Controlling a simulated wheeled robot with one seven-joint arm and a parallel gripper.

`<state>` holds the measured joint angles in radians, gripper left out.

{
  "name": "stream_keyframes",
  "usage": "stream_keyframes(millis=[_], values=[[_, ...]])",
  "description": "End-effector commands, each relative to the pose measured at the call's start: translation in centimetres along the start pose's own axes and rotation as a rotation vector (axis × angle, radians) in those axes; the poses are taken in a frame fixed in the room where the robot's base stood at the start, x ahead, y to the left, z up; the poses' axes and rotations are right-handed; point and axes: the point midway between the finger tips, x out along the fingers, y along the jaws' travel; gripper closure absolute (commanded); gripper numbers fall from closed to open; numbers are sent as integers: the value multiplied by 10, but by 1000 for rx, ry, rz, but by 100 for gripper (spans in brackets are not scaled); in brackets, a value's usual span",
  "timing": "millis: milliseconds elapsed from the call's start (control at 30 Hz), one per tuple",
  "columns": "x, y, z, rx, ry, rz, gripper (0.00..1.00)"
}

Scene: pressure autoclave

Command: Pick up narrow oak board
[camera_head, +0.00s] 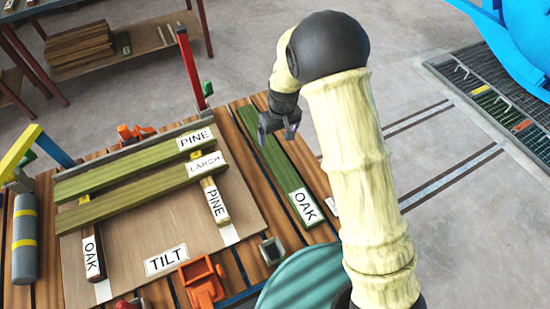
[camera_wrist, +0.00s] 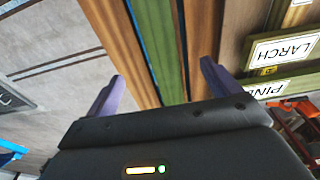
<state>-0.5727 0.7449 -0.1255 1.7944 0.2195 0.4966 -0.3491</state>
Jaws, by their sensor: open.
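A narrow green board with a white OAK label (camera_head: 277,165) lies flat on the slatted wooden table, right of the stacked boards, in the head view. A shorter piece labelled OAK (camera_head: 91,245) lies under the left ends of the crossing boards. My gripper (camera_head: 279,130) is over the far part of the narrow green board. In the wrist view my gripper (camera_wrist: 160,82) is open and empty, its purple fingers spread wide. The green board (camera_wrist: 156,35) runs between the fingertips there; I cannot tell the height above it.
Boards labelled PINE (camera_head: 130,168) and LARCH (camera_head: 140,188) lie across short supports on a panel labelled TILT (camera_head: 180,235). A red post (camera_head: 190,68) stands at the table's far edge. An orange clamp (camera_head: 203,283) sits near the front.

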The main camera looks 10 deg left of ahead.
Motion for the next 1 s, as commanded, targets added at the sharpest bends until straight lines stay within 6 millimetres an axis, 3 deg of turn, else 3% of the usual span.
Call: stream_keyframes(millis=[500, 1000], values=[[88, 0, 0, 1, -2, -1, 11], [100, 0, -1, 1, -1, 0, 11]])
